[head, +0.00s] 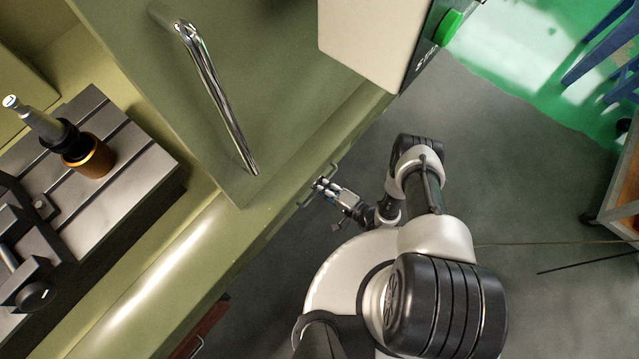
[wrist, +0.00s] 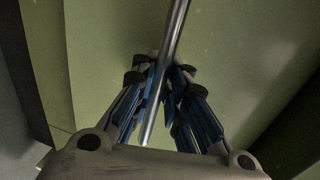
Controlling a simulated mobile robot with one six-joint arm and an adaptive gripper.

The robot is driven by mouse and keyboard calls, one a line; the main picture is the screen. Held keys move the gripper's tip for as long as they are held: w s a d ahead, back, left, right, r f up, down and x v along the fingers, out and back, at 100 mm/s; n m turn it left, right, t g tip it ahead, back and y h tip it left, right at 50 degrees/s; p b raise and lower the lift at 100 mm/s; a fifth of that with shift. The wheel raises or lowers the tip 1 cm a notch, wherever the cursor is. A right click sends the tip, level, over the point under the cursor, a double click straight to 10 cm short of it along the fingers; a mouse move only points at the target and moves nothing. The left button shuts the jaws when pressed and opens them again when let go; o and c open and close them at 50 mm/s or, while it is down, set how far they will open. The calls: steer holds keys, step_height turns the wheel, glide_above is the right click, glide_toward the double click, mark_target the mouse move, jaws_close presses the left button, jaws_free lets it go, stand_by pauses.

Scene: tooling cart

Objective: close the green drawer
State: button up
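The cart's olive-green front runs diagonally through the head view. A small metal handle (head: 304,203) sticks out from that side, and I take it as the green drawer's. My gripper (head: 322,185) is at this handle. In the wrist view the handle bar (wrist: 174,42) passes between the blue-padded fingers of my gripper (wrist: 162,76), which are drawn in close on it. Behind it is the green front (wrist: 105,35). The drawer's face is mostly hidden from the head view, and how far it stands out cannot be told.
A large chrome handle (head: 215,88) is fixed to the cart's green panel. A slotted metal plate (head: 140,150) carries a tool holder (head: 90,157). A red drawer or box (head: 205,328) shows low beside the cart. Grey floor (head: 530,150) is open to the right.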

steer(key=o, duration=0.4)
steer(key=v, duration=1.2)
steer(key=shift+d, duration=0.1)
stand_by(0.5)
